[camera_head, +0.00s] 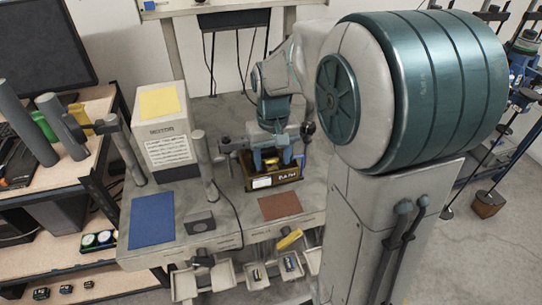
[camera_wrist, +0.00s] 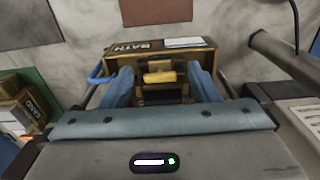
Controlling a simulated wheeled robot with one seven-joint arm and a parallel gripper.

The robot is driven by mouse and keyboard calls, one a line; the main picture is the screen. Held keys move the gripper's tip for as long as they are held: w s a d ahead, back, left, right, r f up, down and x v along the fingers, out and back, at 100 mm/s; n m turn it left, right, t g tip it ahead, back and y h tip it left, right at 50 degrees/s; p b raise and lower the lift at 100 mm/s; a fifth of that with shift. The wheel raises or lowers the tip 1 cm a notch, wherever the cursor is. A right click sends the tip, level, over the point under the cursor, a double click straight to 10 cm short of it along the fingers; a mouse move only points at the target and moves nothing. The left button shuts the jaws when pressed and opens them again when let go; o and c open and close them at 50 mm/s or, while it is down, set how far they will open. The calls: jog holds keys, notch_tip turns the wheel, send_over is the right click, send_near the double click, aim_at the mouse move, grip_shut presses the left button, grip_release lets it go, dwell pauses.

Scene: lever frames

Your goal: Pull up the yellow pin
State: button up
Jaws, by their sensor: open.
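The yellow pin (camera_wrist: 160,77) shows in the wrist view as a short yellow bar in front of a brown and black box (camera_wrist: 150,54) with lettering. My gripper (camera_wrist: 160,71) is open, with one blue finger on each side of the pin. A gap shows between each finger and the pin. In the head view my gripper (camera_head: 272,160) points down at the same box (camera_head: 275,183) on the grey bench.
A grey post (camera_head: 205,165) stands on the bench just left of the box. A beige unit (camera_head: 163,130) with a yellow top is farther left. Blue (camera_head: 152,219) and red-brown (camera_head: 281,206) mats lie flat on the bench (camera_head: 235,220). Small bins hang along the front edge.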

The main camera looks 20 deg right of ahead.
aim_at(273, 161)
grip_shut()
jog(key=shift+w+r+p, duration=0.1)
jog(key=shift+r+p, duration=0.35)
jog(key=shift+r, duration=0.35)
grip_release()
jog(key=shift+r, duration=0.1)
notch_tip(273, 161, up, 14)
dwell(0.4)
jog(key=s+f+t, duration=0.3)
jog(key=s+f, duration=0.9)
jog(key=s, duration=0.3)
notch_tip(273, 161, up, 10)
jog(key=s+t+p, duration=0.1)
jog(key=p, duration=0.6)
jog(key=shift+s+a, duration=0.15)
jog(key=shift+a, duration=0.05)
